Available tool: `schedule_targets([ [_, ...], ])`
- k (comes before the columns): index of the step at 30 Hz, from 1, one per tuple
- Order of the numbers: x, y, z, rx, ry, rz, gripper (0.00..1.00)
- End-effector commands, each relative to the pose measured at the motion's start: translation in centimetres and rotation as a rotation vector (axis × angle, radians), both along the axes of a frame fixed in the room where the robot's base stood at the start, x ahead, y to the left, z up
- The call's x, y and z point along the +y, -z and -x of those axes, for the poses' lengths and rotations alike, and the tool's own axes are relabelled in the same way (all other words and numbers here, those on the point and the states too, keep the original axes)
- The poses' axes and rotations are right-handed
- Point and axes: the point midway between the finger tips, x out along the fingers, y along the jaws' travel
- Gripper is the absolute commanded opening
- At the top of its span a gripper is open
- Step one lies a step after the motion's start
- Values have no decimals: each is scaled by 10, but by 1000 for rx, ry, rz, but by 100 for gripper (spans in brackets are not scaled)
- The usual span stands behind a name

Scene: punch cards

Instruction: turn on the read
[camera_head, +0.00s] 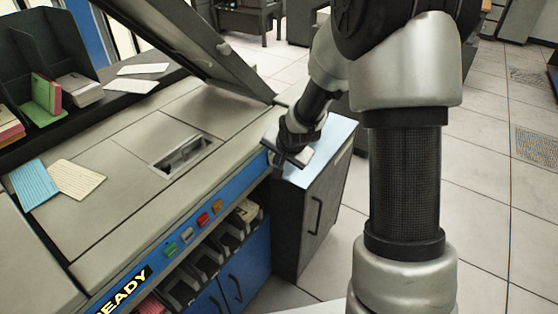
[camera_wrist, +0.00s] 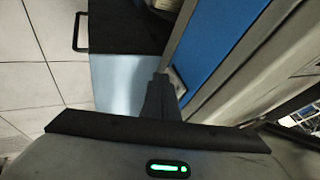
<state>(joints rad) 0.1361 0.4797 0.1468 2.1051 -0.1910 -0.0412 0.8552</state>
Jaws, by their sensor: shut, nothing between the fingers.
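The card machine (camera_head: 120,140) has a blue front strip with green (camera_head: 171,249), white (camera_head: 187,234), red (camera_head: 202,219) and yellow (camera_head: 216,206) buttons and a lit "READY" label (camera_head: 123,291). My gripper (camera_head: 275,158) is shut and empty at the strip's far right end, well past the buttons. In the wrist view my gripper (camera_wrist: 160,76) points at the blue strip (camera_wrist: 215,45), beside a small pale plate (camera_wrist: 178,82) on it. The fingers partly cover this plate. I cannot tell whether they touch it, or its setting. No readable "read" label shows.
A blue-topped dark cabinet (camera_head: 318,190) stands right beside the machine, under my gripper. A raised lid (camera_head: 190,40) leans over the machine's back. Cards (camera_head: 78,179) lie on its top, and card bins (camera_head: 205,262) sit below the strip. Open tiled floor (camera_head: 500,200) lies to the right.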

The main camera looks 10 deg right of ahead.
Motion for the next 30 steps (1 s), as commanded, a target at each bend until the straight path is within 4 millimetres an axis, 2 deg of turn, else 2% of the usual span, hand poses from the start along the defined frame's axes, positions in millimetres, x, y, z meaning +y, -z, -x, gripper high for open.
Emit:
schedule_targets([
  [18, 3, 3, -2, -37, -3, -40, 0],
  [30, 3, -13, -2, -39, -1, -40, 0],
])
